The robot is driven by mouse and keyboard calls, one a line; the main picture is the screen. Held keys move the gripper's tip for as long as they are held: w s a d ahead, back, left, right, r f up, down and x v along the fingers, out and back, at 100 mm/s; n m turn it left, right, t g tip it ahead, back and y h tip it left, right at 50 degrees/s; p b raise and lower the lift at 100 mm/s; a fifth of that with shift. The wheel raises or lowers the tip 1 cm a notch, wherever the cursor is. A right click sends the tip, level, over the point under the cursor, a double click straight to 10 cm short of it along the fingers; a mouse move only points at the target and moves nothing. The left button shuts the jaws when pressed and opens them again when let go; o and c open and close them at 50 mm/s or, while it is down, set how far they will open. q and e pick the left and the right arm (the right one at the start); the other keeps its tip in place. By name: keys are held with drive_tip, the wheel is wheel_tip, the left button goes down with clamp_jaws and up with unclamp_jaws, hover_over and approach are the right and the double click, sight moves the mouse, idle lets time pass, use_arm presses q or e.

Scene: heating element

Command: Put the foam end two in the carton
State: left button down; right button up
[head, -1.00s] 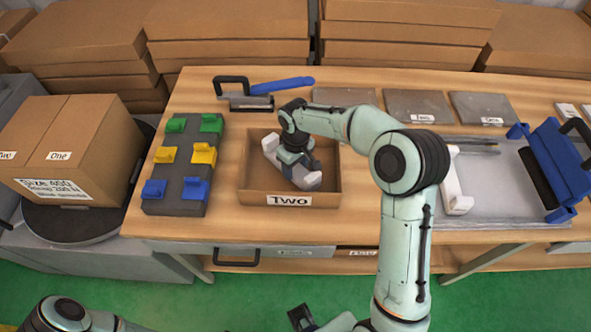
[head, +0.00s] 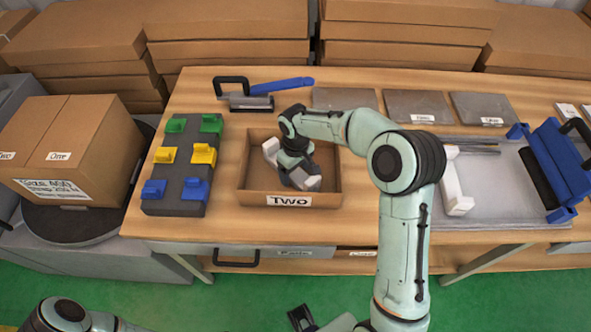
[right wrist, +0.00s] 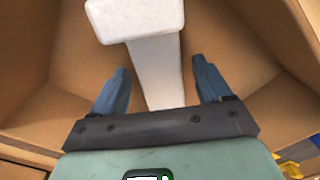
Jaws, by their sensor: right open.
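A white foam end (head: 304,180) lies inside an open brown box (head: 259,197) labelled "Two" on the table. In the right wrist view the foam end (right wrist: 158,70) looks like a T, its narrow part reaching between my blue fingers. My right gripper (head: 291,172) is down in the box at the foam end, partly hidden by its own wrist. In the right wrist view the right gripper (right wrist: 162,88) is open, with a gap on both sides of the foam. The box floor and walls (right wrist: 230,50) surround the foam.
A dark rack (head: 178,190) with green, yellow and blue pieces stands left of the box. A closed cardboard box (head: 75,150) stands far left. A blue-handled tool (head: 250,97) lies behind.

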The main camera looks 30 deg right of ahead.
sight(296, 173)
wheel_tip(296, 173, up, 12)
drive_tip(key=p, duration=0.1)
idle(0.7)
